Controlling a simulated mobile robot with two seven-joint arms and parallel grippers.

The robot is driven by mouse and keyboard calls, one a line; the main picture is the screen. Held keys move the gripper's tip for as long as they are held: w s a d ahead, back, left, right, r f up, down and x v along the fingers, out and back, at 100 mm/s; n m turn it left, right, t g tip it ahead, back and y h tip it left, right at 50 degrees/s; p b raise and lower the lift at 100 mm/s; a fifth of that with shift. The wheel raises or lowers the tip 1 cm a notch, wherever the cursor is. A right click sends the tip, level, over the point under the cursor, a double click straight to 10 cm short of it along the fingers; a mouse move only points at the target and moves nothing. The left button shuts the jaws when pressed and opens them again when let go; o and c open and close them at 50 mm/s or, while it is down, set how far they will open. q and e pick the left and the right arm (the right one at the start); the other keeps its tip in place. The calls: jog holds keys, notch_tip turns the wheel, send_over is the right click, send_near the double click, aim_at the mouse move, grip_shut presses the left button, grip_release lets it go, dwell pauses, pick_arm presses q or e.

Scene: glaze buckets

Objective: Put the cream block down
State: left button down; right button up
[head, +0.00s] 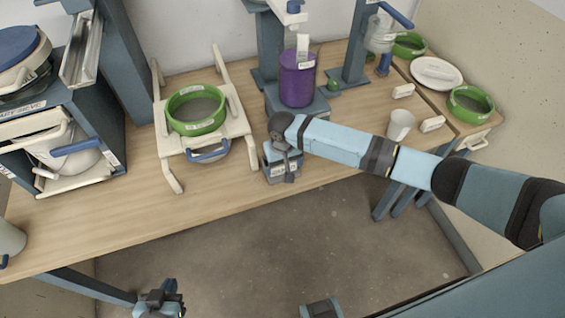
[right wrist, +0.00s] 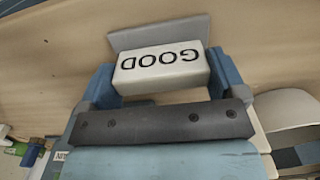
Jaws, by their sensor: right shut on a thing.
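The cream block (right wrist: 160,66), marked GOOD, sits between the two blue fingers of my right gripper (right wrist: 163,76), which is shut on it. In the head view my right gripper (head: 282,164) is at the front edge of the wooden table, just right of the white stand; the block is mostly hidden there by the gripper and wrist. I cannot tell whether the block touches the surface below. A flat grey shape (right wrist: 150,35) shows right behind the block in the right wrist view. My left gripper (head: 160,302) is low at the bottom, off the table, with its fingers unclear.
A green sieve (head: 196,108) sits on the white stand (head: 237,122). A purple container (head: 297,80) stands behind my right gripper. A white cup (head: 400,126) and two small labelled cream blocks (head: 403,91) (head: 432,124) are at the right. Bare wood (head: 120,205) lies at the front left.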

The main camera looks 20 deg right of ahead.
jog(key=o, duration=0.6)
